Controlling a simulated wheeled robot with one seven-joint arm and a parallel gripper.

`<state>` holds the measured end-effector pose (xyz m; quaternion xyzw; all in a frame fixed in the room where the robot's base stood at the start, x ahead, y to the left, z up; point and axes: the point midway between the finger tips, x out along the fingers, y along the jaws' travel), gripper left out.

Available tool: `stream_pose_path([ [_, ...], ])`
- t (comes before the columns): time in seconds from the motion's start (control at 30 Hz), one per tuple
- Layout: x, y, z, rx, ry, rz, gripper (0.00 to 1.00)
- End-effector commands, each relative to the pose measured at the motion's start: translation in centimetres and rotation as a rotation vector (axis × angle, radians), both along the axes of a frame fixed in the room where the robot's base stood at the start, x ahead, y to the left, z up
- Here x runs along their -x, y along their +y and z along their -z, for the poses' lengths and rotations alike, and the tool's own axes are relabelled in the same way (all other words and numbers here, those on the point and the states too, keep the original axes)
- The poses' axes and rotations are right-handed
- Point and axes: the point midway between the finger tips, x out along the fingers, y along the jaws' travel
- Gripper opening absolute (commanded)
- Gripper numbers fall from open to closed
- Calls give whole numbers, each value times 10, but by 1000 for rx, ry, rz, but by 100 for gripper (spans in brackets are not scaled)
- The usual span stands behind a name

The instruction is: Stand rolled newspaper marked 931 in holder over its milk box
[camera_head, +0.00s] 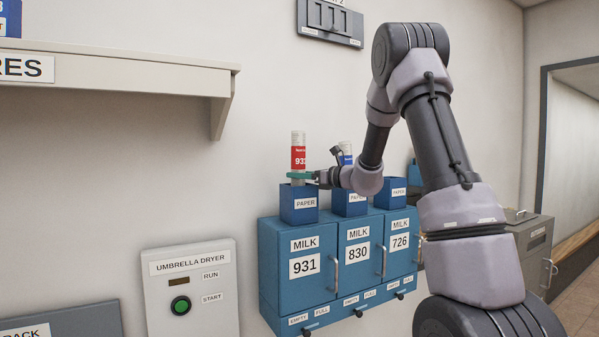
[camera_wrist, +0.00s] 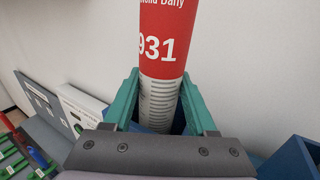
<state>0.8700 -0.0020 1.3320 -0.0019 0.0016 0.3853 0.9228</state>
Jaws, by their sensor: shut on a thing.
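The rolled newspaper marked 931 (camera_head: 298,153) is upright, with a red band on a white roll. It also shows in the wrist view (camera_wrist: 162,45). My gripper (camera_head: 300,175) is shut around its lower part, one green finger on each side in the wrist view (camera_wrist: 158,100). The paper's lower end is at the mouth of the blue PAPER holder (camera_head: 299,205) above the milk box labelled 931 (camera_head: 297,265). The holder's front wall hides any part inside, so I cannot tell how deep it sits.
Milk boxes 830 (camera_head: 356,262) and 726 (camera_head: 401,243) stand to the right, with PAPER holders on top. A shelf (camera_head: 130,75) juts out at upper left. An umbrella dryer (camera_head: 190,290) is at lower left.

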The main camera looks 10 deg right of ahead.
Motion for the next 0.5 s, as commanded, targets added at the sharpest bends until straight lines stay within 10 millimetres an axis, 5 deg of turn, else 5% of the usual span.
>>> stream_pose_path([
  [0.27,0,0,0,-1,-1,0,0],
  [0.3,0,0,0,-1,-1,0,69],
  [0.37,0,0,0,-1,-1,0,92],
  [0.5,0,0,0,0,0,0,92],
])
